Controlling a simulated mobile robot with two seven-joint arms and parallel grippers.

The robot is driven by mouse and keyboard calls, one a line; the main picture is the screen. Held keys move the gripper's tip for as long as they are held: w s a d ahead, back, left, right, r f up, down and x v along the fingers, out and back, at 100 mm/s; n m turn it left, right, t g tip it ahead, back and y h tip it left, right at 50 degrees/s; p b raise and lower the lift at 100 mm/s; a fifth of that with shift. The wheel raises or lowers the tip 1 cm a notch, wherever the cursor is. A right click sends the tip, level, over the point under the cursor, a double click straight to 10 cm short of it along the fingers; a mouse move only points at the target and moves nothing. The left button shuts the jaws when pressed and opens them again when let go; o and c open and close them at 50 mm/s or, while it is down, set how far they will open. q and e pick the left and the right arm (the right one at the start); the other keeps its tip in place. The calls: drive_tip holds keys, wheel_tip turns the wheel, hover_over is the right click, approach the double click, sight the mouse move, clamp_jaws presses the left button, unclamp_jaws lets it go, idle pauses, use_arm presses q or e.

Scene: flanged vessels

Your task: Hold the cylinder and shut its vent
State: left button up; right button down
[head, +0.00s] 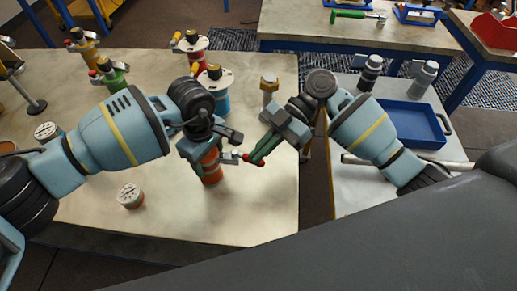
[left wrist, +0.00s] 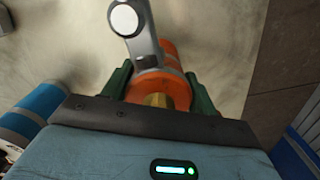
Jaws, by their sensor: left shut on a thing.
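The orange cylinder (head: 211,168) stands on the pale table, with my left gripper (head: 208,150) shut on it near the top. In the left wrist view the cylinder (left wrist: 168,90) sits between both green fingers, with a brass-coloured part at its near end. A grey lever (left wrist: 143,45) with a pale round end crosses it and points away from the gripper. In the head view the lever (head: 230,157) sticks out to the right. My right gripper (head: 254,160) has its green, red-tipped fingers close together, just right of the lever end. Whether they touch it is unclear.
Other flanged vessels, yellow (head: 84,50), green (head: 112,76), red (head: 190,45) and blue (head: 214,95), stand behind and left. A brass-topped post (head: 269,86) stands behind my right gripper. A blue tray (head: 410,124) is on the right table.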

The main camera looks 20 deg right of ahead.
drive_tip(key=w+d+r, duration=0.4)
drive_tip(key=w+d, duration=0.2)
drive_tip(key=w, duration=0.1)
drive_tip(key=s+a+r+n+h, duration=0.3)
drive_tip(key=a+r+n+h, duration=0.1)
drive_tip(key=h, duration=0.3)
drive_tip(key=shift+a+r+n+h, duration=0.4)
drive_tip(key=shift+r+n, duration=0.35)
drive_tip(key=shift+n, duration=0.15)
use_arm(q)
drive_tip(key=shift+f, duration=0.1)
use_arm(e)
drive_tip(key=x, duration=1)
drive_tip(key=shift+w+f, duration=0.1)
drive_tip(key=shift+d, duration=0.1)
